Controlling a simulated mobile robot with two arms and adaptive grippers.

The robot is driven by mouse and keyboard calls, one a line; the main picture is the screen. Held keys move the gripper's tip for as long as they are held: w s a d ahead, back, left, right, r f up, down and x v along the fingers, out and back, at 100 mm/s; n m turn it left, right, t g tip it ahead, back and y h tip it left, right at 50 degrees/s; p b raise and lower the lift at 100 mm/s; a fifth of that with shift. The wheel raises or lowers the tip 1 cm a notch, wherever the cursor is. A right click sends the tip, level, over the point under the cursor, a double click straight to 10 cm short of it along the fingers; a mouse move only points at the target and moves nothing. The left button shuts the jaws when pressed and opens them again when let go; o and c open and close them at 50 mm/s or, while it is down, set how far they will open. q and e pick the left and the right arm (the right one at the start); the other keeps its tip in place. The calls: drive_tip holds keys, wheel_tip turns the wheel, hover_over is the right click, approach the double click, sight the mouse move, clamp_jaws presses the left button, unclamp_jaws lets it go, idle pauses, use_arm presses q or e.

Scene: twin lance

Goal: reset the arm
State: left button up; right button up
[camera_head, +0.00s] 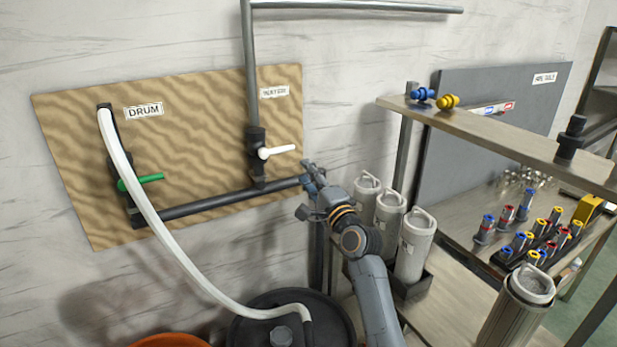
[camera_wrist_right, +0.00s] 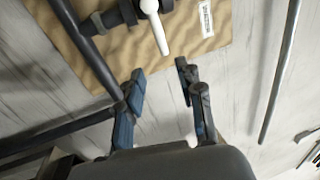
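My right arm (camera_head: 372,300) reaches up from the bottom of the head view. Its gripper (camera_head: 305,190) is in front of the wall, close to the right end of the dark horizontal pipe (camera_head: 215,202). In the right wrist view the gripper (camera_wrist_right: 162,75) has its two fingers apart, with nothing between them. The white valve handle (camera_head: 278,152) is above and left of the gripper, apart from it; it also shows in the wrist view (camera_wrist_right: 154,25). My left gripper is not in view.
A wooden board (camera_head: 75,150) carries the pipes, a green-handled valve (camera_head: 140,182) and a white hose (camera_head: 165,240) running down to a black drum (camera_head: 255,328). Grey canisters (camera_head: 414,245) stand just right of my arm. A shelf (camera_head: 500,140) with colored fittings is farther right.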

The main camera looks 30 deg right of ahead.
idle(0.5)
drive_tip(key=s+a+f+n+g+y, duration=0.2)
drive_tip(key=s+a+f+n+g, duration=0.3)
drive_tip(key=f, duration=0.5)
drive_tip(key=s+a+f+n+g+y, duration=0.1)
drive_tip(key=s+a+f+n+g, duration=0.2)
drive_tip(key=s+a+f+n, duration=0.6)
drive_tip(key=s+a+f+n+g+h, duration=0.1)
drive_tip(key=s+a+f+n+g, duration=0.25)
drive_tip(key=s, duration=0.95)
drive_tip(key=s+f+n+g+h, duration=0.1)
drive_tip(key=s+f+n+g, duration=0.35)
drive_tip(key=s, duration=0.75)
wheel_tip(320, 180, down, 33)
drive_tip(key=s+m+g+b, duration=0.1)
drive_tip(key=s+g+b, duration=0.1)
drive_tip(key=s+b, duration=0.1)
drive_tip(key=s+d+f+g+b, duration=0.1)
drive_tip(key=s+d+f+b, duration=0.1)
drive_tip(key=s+f, duration=1.4)
wheel_tip(320, 180, down, 2)
drive_tip(key=shift+d+f+b, duration=0.1)
drive_tip(key=shift+d+b, duration=0.3)
drive_tip(key=shift+d, duration=0.05)
